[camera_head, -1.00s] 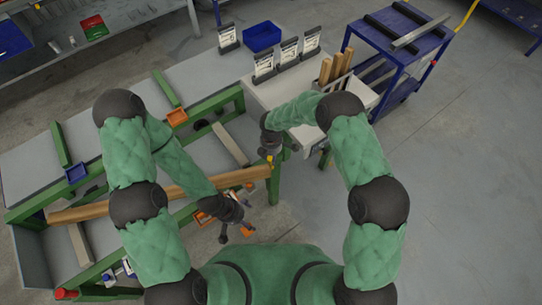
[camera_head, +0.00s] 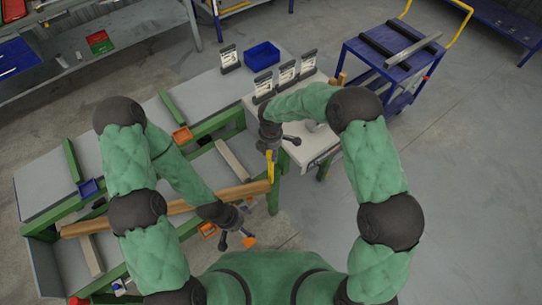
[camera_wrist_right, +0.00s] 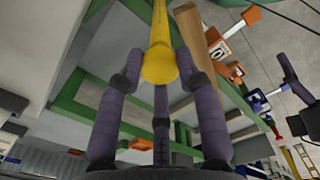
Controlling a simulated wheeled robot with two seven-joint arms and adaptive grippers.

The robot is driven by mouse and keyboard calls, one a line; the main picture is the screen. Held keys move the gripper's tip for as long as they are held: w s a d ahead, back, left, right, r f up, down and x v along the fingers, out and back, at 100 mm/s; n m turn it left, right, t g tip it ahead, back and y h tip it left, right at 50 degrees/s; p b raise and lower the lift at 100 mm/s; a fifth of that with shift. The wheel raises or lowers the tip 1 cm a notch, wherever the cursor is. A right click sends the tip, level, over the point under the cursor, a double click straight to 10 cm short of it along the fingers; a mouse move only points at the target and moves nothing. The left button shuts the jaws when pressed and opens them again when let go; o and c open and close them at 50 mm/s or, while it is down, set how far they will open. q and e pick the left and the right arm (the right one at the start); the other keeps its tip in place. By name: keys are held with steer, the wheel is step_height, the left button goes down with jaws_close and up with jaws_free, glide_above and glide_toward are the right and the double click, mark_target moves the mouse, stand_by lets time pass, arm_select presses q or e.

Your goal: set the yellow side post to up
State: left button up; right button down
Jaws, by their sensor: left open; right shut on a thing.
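The yellow side post (camera_head: 270,168) stands at the right end of the long wooden beam, by the green frame of the runout table. In the right wrist view its yellow rod (camera_wrist_right: 160,30) runs away from me, with a rounded yellow end (camera_wrist_right: 160,68) between the fingers. My right gripper (camera_head: 270,146) is shut on that end; its dark fingers (camera_wrist_right: 160,75) close around it. My left gripper (camera_head: 240,236) is open and empty, lower in the head view, in front of the table and apart from the post.
The wooden beam (camera_head: 190,205) lies along the green table frame (camera_head: 75,212). Behind are a blue bin (camera_head: 262,55), several upright cards and a blue cart (camera_head: 398,62). An orange part (camera_head: 249,242) shows beside my left gripper. Grey floor at the right is clear.

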step_height(320, 180, up, 3)
steer(key=shift+a+r+p, duration=0.1)
steer(key=shift+p, duration=0.4)
steer(key=shift+r, duration=0.1)
steer(key=shift+w, duration=0.1)
steer(key=c, duration=0.8)
jaws_free()
steer(key=shift+r, duration=0.1)
steer(key=shift+s+a, duration=0.1)
steer(key=shift+s, duration=0.1)
steer(key=shift+w, duration=0.1)
